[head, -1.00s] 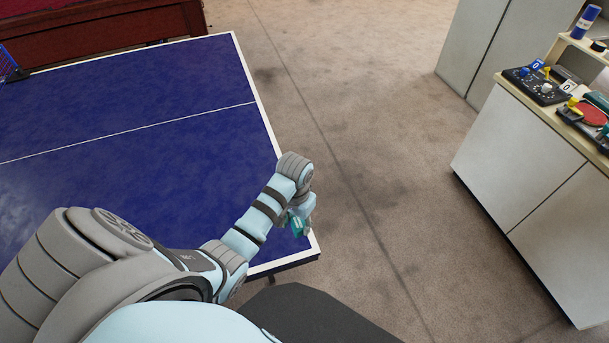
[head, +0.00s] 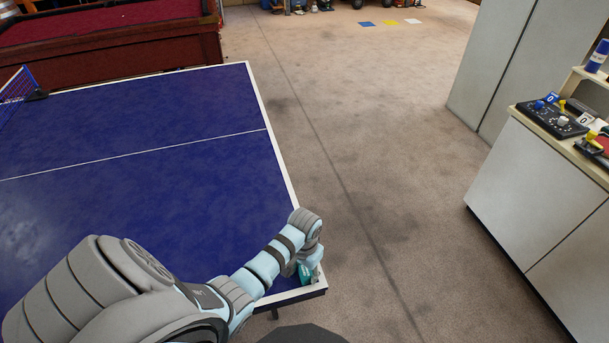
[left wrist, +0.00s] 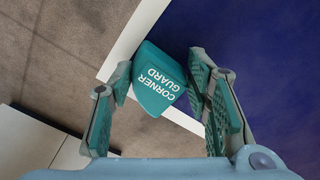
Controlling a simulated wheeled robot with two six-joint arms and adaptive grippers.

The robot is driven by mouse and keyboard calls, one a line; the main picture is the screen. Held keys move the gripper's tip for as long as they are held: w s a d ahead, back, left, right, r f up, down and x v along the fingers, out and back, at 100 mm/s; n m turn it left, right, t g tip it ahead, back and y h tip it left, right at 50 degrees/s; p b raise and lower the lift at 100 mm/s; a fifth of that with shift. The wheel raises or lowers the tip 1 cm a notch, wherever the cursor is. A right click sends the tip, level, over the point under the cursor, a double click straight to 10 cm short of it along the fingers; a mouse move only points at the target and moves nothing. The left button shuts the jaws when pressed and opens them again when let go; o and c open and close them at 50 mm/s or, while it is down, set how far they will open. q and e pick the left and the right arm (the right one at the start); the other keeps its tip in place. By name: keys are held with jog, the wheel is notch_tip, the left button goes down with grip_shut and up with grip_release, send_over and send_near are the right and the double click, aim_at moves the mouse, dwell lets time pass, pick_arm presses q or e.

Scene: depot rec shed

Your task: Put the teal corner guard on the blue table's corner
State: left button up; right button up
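The teal corner guard (left wrist: 160,78), lettered "CORNER GUARD", is between the fingertips of my left gripper (left wrist: 158,74) in the left wrist view. The fingertips sit against its two sides, so the gripper looks shut on it. The guard appears over the near right part of the blue table (head: 150,130), slightly inboard of the corner, and overlaps the white edge. The bare white corner shows beside the left finger. I cannot tell whether the guard touches the table. In the head view, the guard (head: 306,273) is partly hidden by my left gripper (head: 308,268). My right gripper is not in view.
A white cabinet (head: 535,190) with control boxes (head: 555,117) on top stands at the right. A grey locker (head: 510,70) is behind it. A red-topped table (head: 110,40) stands beyond the blue table. The carpet between is clear.

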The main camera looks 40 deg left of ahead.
aim_at(304, 271)
pick_arm(q)
jog(key=shift+o, duration=1.2)
jog(key=shift+r, duration=0.1)
notch_tip(304, 271, up, 12)
jog(key=p, duration=0.3)
jog(key=shift+r, duration=0.15)
jog(key=shift+s, duration=0.1)
